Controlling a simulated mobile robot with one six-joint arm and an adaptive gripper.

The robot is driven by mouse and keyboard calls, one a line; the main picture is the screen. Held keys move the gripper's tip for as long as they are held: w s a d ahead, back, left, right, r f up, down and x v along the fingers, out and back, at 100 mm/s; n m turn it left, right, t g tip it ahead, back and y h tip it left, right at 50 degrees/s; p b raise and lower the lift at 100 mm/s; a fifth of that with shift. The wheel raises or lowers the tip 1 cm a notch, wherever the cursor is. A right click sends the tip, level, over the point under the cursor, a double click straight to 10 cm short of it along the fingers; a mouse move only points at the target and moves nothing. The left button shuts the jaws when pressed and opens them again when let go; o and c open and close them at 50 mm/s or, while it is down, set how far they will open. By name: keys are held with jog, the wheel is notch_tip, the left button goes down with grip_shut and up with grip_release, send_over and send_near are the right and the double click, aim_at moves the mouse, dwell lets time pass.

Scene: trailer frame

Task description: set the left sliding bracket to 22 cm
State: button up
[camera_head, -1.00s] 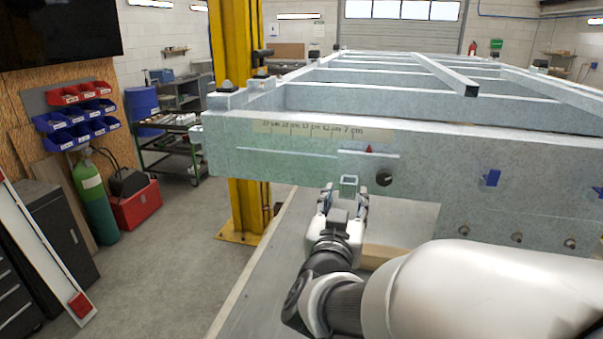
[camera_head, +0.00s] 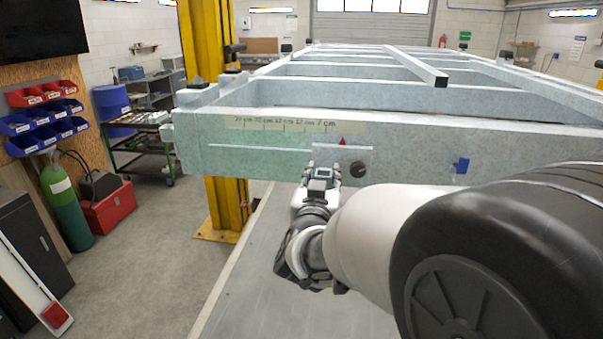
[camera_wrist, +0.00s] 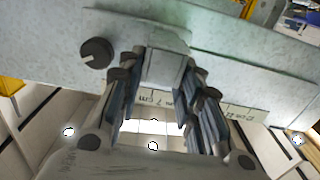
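The left sliding bracket is a pale square-tube stub (camera_head: 324,171) on the front beam of the trailer frame (camera_head: 250,155). A red pointer (camera_head: 342,141) shows above it, just right of the 7 cm mark on the scale strip (camera_head: 270,124). A black knob (camera_head: 358,169) sits right of the bracket; it shows upper left in the wrist view (camera_wrist: 96,53). My gripper (camera_head: 323,172) is at the bracket, with one finger on each side of the stub (camera_wrist: 164,70) in the wrist view. The fingers lie close along its sides; whether both press on it is unclear.
A slot line (camera_head: 285,147) runs left from the bracket along the beam. A yellow post (camera_head: 226,205) stands behind the beam's left part.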

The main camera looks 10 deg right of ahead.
grip_shut()
jog(key=w+a+p, duration=0.2)
jog(key=w+a, duration=0.1)
jog(key=a, duration=0.6)
jog(key=w+a+p, duration=0.2)
jog(key=w+a, duration=0.1)
jog(key=a, duration=0.6)
jog(key=shift+p, duration=0.3)
jog(key=shift+o, duration=1.7)
grip_release()
jog(key=shift+s, duration=0.15)
jog(key=v, duration=1.2)
